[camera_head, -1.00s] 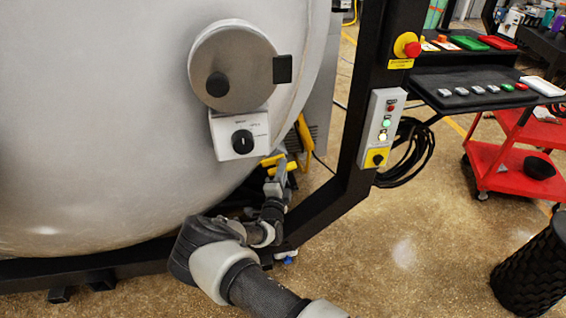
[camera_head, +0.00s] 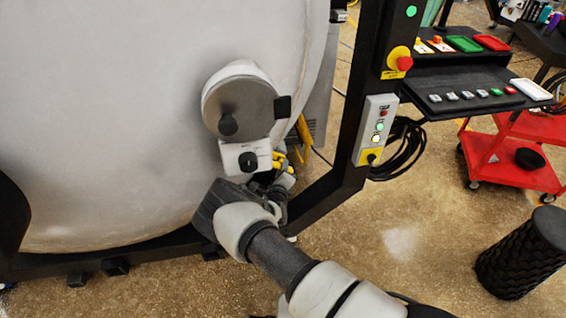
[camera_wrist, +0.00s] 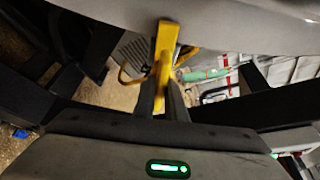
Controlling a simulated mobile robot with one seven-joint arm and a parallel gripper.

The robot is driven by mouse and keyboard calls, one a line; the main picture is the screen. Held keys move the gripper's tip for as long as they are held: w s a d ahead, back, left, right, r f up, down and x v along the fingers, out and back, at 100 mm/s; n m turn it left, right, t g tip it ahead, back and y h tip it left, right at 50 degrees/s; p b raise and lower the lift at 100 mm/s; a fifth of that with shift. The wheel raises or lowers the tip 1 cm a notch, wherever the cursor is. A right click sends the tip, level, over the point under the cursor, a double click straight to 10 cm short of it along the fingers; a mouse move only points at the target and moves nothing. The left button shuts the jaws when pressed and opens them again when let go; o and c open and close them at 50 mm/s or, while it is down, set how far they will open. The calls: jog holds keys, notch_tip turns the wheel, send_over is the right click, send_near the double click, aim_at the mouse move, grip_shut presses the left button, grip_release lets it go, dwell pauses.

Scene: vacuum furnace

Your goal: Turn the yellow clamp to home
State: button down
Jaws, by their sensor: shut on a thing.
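The yellow clamp (camera_wrist: 166,45) is a flat yellow bar at the edge of the grey furnace shell in the wrist view. The dark fingers of my gripper (camera_wrist: 164,100) are closed around its lower end. My own wrist hides much of the grip there, and I cannot tell the clamp's exact angle.
The grey furnace shell (camera_head: 110,120) fills the left. A round metal cover (camera_head: 238,105) and a dial box (camera_head: 246,158) stick out above my gripper. A black frame post (camera_head: 362,110) with a control box (camera_head: 374,130) stands close on the right.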

jog(key=shift+a+f+m+y+p, duration=0.1)
jog(key=shift+a+m+y+p, duration=0.05)
jog(key=shift+m+y+p, duration=0.2)
dwell(0.4)
jog(key=c, duration=1.8)
grip_release()
jog(key=p+v, duration=0.2)
jog(key=v, duration=1.5)
jog(key=shift+s+r, duration=0.2)
jog(key=shift+r, duration=0.15)
